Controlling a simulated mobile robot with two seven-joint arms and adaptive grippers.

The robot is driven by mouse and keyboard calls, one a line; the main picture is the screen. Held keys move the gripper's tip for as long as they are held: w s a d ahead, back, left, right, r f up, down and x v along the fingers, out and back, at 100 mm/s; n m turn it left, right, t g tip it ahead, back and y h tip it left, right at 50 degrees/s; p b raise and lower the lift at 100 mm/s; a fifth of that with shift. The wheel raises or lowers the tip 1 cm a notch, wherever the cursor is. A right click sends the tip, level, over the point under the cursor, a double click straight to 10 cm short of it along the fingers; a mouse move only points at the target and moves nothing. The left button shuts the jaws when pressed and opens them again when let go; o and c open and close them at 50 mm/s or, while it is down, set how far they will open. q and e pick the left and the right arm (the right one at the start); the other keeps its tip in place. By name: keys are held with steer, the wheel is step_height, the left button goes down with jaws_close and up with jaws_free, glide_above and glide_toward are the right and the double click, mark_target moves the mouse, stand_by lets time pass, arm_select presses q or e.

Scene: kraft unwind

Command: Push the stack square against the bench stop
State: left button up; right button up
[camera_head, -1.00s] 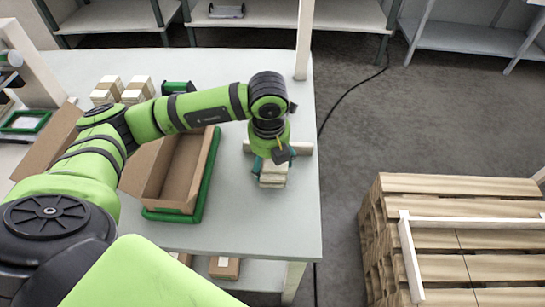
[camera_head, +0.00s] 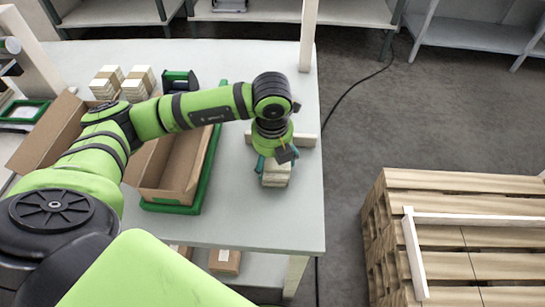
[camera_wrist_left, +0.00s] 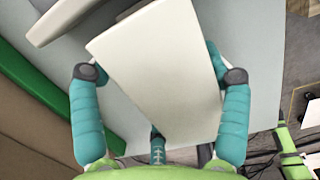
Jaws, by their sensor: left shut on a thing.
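The stack (camera_head: 276,175) is a small pile of pale pieces on the right part of the grey bench. My left gripper (camera_head: 276,160) is over it, pointing down, with its teal fingers shut on it. In the left wrist view the stack's pale flat top (camera_wrist_left: 155,65) lies between the two fingers (camera_wrist_left: 162,76). The bench stop (camera_head: 305,140), a pale bar, is behind the gripper, partly hidden by it. In the left wrist view the stop (camera_wrist_left: 75,18) is apart from the stack, with a strip of bench between them. My right gripper is not in view.
An open cardboard box (camera_head: 160,190) stands in a green tray (camera_head: 212,165) left of the stack. More pale stacks (camera_head: 107,82) and a dark green-and-black item (camera_head: 180,80) are farther back. A pallet pile (camera_head: 450,190) is right, beyond the bench edge.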

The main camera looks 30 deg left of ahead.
arm_select(q)
steer(key=shift+w+a+b, duration=0.25)
steer(key=shift+w, duration=0.25)
steer(key=shift+w+a+b, duration=0.2)
steer(key=shift+w+b, duration=0.05)
steer(key=shift+w, duration=0.2)
stand_by(0.5)
steer(key=shift+w+r, duration=0.15)
steer(key=shift+r, duration=0.05)
stand_by(1.1)
steer(key=shift+s+f, duration=0.25)
stand_by(0.4)
steer(key=o, duration=1.3)
steer(key=shift+c, duration=0.2)
